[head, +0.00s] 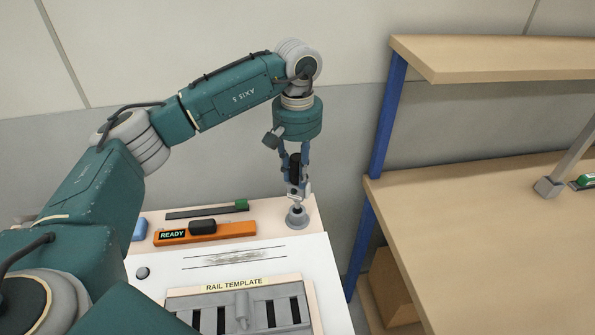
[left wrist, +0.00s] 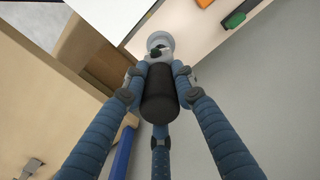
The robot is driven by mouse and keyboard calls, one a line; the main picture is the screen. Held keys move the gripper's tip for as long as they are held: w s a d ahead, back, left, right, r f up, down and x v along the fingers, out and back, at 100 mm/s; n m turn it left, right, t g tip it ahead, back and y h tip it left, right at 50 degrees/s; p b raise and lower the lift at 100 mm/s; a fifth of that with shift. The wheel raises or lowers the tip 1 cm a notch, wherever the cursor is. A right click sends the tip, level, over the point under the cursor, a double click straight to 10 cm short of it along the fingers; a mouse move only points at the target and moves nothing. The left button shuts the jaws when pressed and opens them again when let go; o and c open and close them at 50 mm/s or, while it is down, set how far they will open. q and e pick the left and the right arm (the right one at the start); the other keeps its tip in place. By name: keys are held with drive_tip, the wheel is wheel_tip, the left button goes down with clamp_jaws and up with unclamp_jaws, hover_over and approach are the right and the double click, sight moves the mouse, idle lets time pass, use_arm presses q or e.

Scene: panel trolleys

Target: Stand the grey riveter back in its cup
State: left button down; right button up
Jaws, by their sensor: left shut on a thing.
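My left gripper (head: 294,168) points down at the back right corner of the white worktop and is shut on the riveter. The riveter's black grip (head: 295,168) stands upright between the blue fingers, with its grey metal part (head: 299,191) below. The grey cup (head: 297,218) stands directly under it; the riveter's lower end meets the cup's mouth in the picture, but I cannot tell how deep it sits. In the left wrist view the fingers close around the black grip (left wrist: 159,95), with the pale cup (left wrist: 160,40) beyond its end. My right gripper is not in view.
An orange tool marked READY (head: 205,232) and a green-ended bar (head: 207,211) lie left of the cup. A grey rail template (head: 240,302) lies in front. A wooden shelf unit with a blue post (head: 387,120) stands close on the right. A wall is behind.

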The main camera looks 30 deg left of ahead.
sight(297, 156)
use_arm(q)
drive_tip(key=shift+f+b, duration=0.55)
drive_tip(key=shift+f, duration=0.05)
idle(0.5)
drive_tip(key=shift+f+b, duration=1.35)
drive_tip(key=shift+f, duration=0.55)
drive_tip(key=c, duration=1.3)
unclamp_jaws()
drive_tip(key=shift+c, duration=0.2)
wheel_tip(297, 156, up, 12)
drive_tip(key=shift+r, duration=0.1)
